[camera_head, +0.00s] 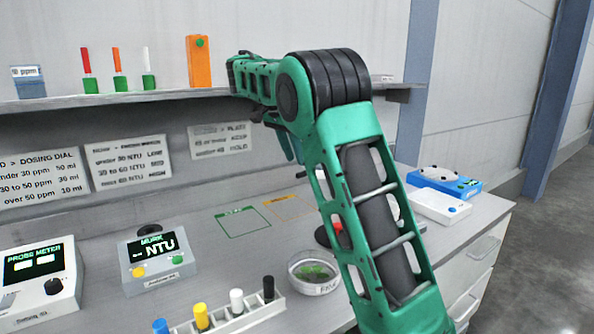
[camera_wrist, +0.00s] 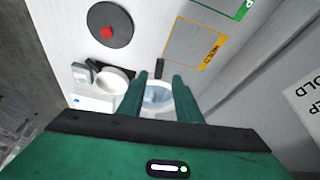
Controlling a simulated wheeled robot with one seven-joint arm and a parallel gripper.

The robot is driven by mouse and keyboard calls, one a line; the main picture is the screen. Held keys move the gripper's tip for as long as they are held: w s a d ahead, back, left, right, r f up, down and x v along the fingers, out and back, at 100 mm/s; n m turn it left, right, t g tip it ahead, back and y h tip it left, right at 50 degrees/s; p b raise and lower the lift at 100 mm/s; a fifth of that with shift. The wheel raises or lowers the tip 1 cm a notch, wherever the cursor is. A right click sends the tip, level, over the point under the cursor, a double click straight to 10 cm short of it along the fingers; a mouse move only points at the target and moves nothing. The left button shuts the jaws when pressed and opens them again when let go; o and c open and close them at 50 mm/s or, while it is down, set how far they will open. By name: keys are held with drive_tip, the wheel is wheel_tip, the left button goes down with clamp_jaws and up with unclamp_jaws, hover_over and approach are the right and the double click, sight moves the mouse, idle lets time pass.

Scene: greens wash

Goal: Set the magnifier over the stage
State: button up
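In the wrist view, the magnifier (camera_wrist: 157,97) shows as a pale round lens with a short black handle pointing up in the picture. My gripper (camera_wrist: 160,76) has its two green fingers apart, one on each side of the magnifier. Gaps show between the fingertips and the handle; I cannot tell how far below them it is. A white round piece (camera_wrist: 113,82) beside a black block, possibly the stage, is to the left of the fingers. In the head view my arm hides the magnifier and most of that piece.
A black disc with a red knob (camera_wrist: 108,27) is near the white piece. Green and orange outlined areas (camera_head: 243,222) on the bench are empty. A dish with greens (camera_head: 314,273), a vial rack (camera_head: 228,319) and meters (camera_head: 155,262) stand to the left. A shelf (camera_head: 130,97) runs behind my arm.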

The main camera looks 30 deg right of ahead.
sight(300, 173)
drive_tip(key=shift+x, duration=2.65)
clamp_jaws()
